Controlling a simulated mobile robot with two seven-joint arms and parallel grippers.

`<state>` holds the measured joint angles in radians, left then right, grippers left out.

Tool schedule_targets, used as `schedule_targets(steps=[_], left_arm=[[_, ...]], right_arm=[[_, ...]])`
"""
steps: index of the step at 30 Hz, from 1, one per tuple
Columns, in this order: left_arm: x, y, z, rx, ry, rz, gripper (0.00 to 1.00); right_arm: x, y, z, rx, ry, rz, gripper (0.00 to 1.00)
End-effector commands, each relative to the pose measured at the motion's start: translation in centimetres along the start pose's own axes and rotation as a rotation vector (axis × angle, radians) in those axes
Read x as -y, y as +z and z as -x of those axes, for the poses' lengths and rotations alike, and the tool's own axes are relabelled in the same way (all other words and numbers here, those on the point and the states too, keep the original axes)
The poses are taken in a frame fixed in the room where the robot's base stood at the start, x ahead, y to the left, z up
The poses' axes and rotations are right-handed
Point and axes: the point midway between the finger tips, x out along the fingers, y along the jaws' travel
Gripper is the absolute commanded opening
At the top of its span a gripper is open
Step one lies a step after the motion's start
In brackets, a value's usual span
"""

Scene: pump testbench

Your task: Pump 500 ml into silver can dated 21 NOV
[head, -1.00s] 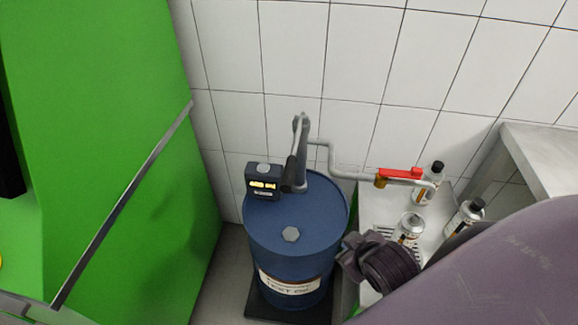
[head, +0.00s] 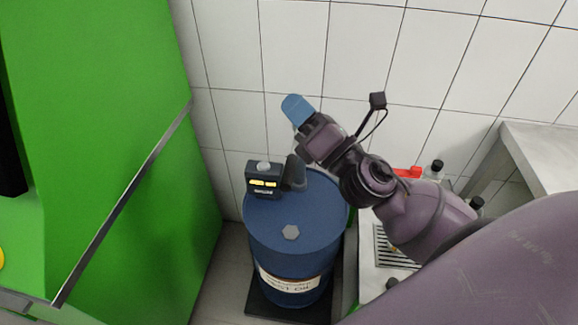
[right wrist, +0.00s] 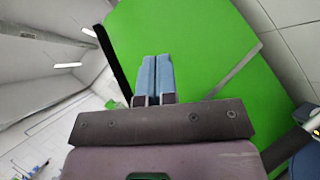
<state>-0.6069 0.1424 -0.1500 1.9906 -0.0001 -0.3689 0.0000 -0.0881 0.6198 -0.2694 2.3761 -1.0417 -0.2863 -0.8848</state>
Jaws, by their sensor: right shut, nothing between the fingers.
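My right gripper (head: 297,109) is shut and empty, its blue fingers together; it also shows shut in the right wrist view (right wrist: 154,78). In the head view it overlaps the upper part of the hand pump on the blue oil drum (head: 315,225); I cannot tell whether it touches. The pump's dark lower part (head: 296,172) shows below it. The meter (head: 263,180) has a lit display that I cannot read. The red valve handle (head: 408,172) is partly hidden by my right arm. No silver can shows clearly, and no date is legible. My left gripper is out of view.
Two dark bottle caps show past my arm, one at the back (head: 437,165) and one at the right (head: 476,203). A slotted metal drain tray (head: 384,250) lies right of the drum. A green cabinet (head: 120,140) stands left. A tiled wall is close behind.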

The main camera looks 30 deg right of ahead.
Motion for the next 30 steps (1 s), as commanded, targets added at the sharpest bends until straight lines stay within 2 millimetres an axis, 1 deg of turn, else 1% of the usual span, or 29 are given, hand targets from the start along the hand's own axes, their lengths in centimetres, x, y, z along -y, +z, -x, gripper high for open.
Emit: schedule_targets(steps=[1,3,7,10,14,17,19,22,27,30], left_arm=[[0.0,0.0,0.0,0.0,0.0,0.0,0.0],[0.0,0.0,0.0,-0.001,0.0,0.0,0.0],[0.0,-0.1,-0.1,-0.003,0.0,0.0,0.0],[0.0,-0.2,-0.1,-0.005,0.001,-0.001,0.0],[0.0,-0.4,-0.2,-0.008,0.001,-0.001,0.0],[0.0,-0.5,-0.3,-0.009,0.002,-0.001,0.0],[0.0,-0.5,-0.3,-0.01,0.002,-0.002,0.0],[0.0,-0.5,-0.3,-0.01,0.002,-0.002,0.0],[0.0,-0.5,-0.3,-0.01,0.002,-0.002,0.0],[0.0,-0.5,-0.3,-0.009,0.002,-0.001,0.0]], right_arm=[[-1.1,-0.3,-0.6,-0.04,0.079,0.111,0.0],[-2.5,-1.1,-1.2,-0.095,0.189,0.274,0.0],[-4.5,-2.8,-1.7,-0.193,0.392,0.583,0.0],[-5.3,-4.2,-1.7,-0.266,0.544,0.826,0.0],[-5.0,-6.0,-1.4,-0.363,0.734,1.139,0.0],[-4.0,-6.9,-1.2,-0.441,0.876,1.38,0.0],[-2.9,-7.3,-1.0,-0.501,0.973,1.548,0.0],[-0.8,-7.4,-0.9,-0.595,1.104,1.783,0.0],[3.1,-5.9,-1.0,-0.772,1.296,2.132,0.0],[5.0,-4.6,-1.2,-0.87,1.375,2.281,0.0]])
